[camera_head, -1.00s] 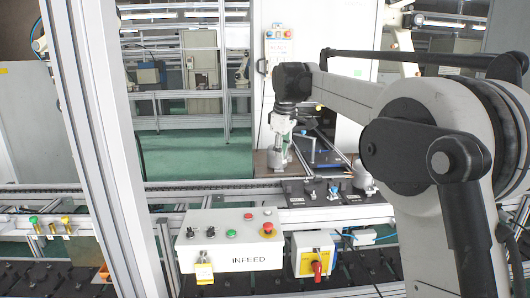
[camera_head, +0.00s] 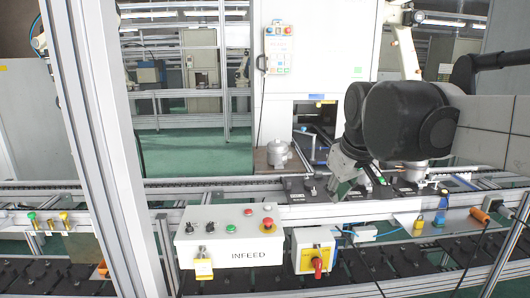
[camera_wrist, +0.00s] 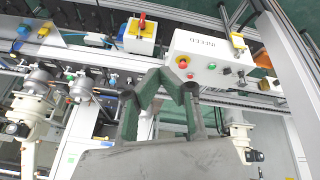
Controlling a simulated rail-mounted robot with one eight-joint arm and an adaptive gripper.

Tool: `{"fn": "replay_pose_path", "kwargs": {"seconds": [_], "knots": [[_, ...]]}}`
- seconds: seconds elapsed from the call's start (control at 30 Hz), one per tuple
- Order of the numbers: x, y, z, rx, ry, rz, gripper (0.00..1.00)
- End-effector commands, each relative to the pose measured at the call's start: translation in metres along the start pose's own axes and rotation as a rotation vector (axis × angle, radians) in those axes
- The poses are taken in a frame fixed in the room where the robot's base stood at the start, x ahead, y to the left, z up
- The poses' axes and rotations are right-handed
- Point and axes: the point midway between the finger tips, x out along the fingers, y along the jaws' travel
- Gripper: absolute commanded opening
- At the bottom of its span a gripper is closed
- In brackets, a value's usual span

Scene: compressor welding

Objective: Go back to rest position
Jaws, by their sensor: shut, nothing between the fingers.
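My gripper (camera_head: 340,190) hangs tilted in the head view, over the conveyor line and right of the INFEED box. In the wrist view its two fingers (camera_wrist: 177,77) are close together with nothing held between them. A grey compressor (camera_head: 278,154) stands upright on a brown stand in front of the white cabinet, left of and apart from my gripper. A second compressor (camera_head: 413,173) stands on the line to the right, partly hidden by my arm.
The INFEED button box (camera_head: 232,238) and a white switch box with a red knob (camera_head: 316,252) stand at the front. An upright aluminium post (camera_head: 100,150) is at left. The white cabinet (camera_head: 305,85) with an opening stands behind.

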Motion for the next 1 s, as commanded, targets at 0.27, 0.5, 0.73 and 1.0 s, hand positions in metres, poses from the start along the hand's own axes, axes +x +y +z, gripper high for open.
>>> {"fn": "replay_pose_path", "kwargs": {"seconds": [0.27,0.5,0.73,1.0], "knots": [[0.008,-0.021,0.096,0.17,0.059,0.033,0.0],[0.028,-0.042,0.173,0.314,0.112,0.056,0.0],[0.047,-0.056,0.22,0.405,0.148,0.067,0.0],[0.051,-0.058,0.229,0.427,0.156,0.069,0.0]]}}
